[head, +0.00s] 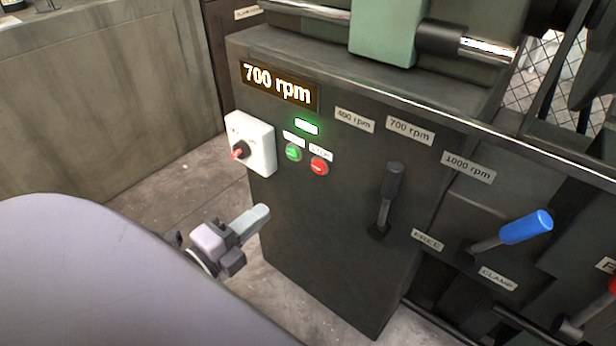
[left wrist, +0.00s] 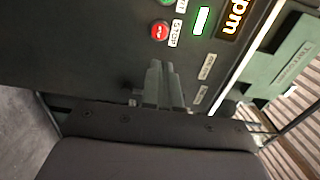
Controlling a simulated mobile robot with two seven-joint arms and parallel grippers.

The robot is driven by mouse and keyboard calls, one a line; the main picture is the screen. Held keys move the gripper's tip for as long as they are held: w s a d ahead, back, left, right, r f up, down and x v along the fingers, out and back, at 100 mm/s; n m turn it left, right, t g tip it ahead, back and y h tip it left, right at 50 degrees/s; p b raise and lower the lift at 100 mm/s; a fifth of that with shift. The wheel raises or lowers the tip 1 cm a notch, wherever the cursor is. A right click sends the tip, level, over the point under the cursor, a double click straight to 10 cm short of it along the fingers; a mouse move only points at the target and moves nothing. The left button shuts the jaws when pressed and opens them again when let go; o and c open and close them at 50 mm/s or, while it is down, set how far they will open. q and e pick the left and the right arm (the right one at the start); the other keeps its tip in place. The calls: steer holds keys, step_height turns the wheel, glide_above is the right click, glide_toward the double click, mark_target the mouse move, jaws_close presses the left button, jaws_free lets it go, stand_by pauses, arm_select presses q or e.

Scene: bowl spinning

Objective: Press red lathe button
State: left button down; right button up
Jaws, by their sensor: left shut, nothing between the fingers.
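The red STOP button (head: 319,166) is on the dark front panel of the lathe (head: 330,230), beside the green button (head: 293,152). The red button also shows near the top of the left wrist view (left wrist: 159,31). My left gripper (head: 262,213) is shut and empty. In the head view it is below and left of the red button. In the left wrist view its fingertips (left wrist: 162,66) point toward the button with a visible gap. My right gripper is not in view.
The lit display (head: 278,84) reads 700 rpm, and a green lamp (head: 306,126) glows below it. A white switch box (head: 250,143) with a red knob juts out left of the buttons. A black lever (head: 390,195) and a blue-handled lever (head: 525,227) stick out to the right.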

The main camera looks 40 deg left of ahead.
arm_select(q)
steer(key=shift+w, duration=0.1)
steer(key=b, duration=0.2)
glide_toward(317, 168)
steer(key=w, duration=0.5)
steer(key=shift+w+d, duration=0.1)
steer(key=shift+d, duration=0.1)
steer(key=shift+w+d, duration=0.1)
steer(key=shift+w, duration=0.7)
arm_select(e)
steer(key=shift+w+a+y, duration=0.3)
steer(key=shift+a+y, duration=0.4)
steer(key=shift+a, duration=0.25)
